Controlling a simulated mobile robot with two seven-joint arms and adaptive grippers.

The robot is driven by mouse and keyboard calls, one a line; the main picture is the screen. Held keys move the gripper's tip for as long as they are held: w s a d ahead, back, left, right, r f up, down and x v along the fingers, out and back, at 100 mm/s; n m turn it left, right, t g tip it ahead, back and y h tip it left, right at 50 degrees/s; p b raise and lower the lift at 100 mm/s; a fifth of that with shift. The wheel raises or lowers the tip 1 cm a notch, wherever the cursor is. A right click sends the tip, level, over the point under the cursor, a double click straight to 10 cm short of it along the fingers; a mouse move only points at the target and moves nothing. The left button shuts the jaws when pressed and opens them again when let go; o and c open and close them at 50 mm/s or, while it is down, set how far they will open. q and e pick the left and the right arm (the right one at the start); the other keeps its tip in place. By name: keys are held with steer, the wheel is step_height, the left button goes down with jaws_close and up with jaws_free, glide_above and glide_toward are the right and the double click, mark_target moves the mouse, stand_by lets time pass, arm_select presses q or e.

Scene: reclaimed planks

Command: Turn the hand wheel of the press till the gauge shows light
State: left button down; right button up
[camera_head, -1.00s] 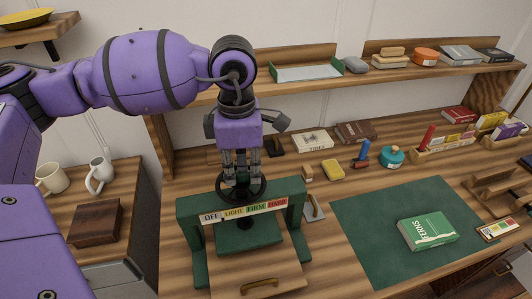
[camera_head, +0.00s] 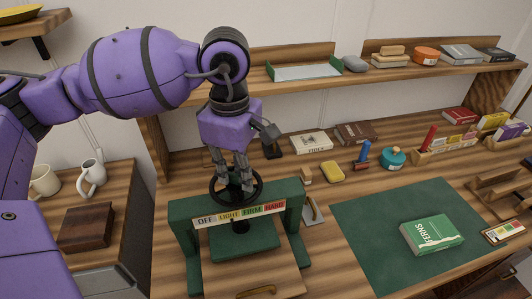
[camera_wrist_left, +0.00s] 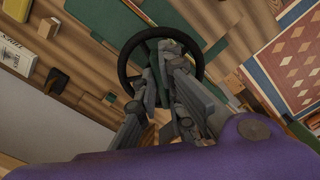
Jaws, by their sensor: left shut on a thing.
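The green press (camera_head: 182,213) stands on the bench in the head view. Its black hand wheel (camera_head: 258,190) lies flat on top, and also shows in the left wrist view (camera_wrist_left: 124,62). The gauge strip (camera_head: 240,214) on the press front reads OFF, LIGHT, FIRM, HARD; I cannot make out a pointer. Under the strip is a green pressing plate (camera_head: 243,246) with a dark screw above it. My left gripper (camera_head: 240,186) points down over the wheel, shut on its middle, and shows in the wrist view too (camera_wrist_left: 165,95). My right gripper is not in view.
A green mat with a green book (camera_head: 430,233) lies right of the press. A yellow block (camera_head: 332,172), a blue-handled stamp (camera_head: 362,156) and a teal tin (camera_head: 392,157) stand behind it. Two mugs (camera_head: 92,178) and a wooden box (camera_head: 86,228) are at the left.

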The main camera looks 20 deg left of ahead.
mark_target(237, 175)
arm_select(q)
steer(key=c, duration=1.9)
jaws_free()
steer(key=shift+o, duration=0.2)
step_height(237, 175, up, 12)
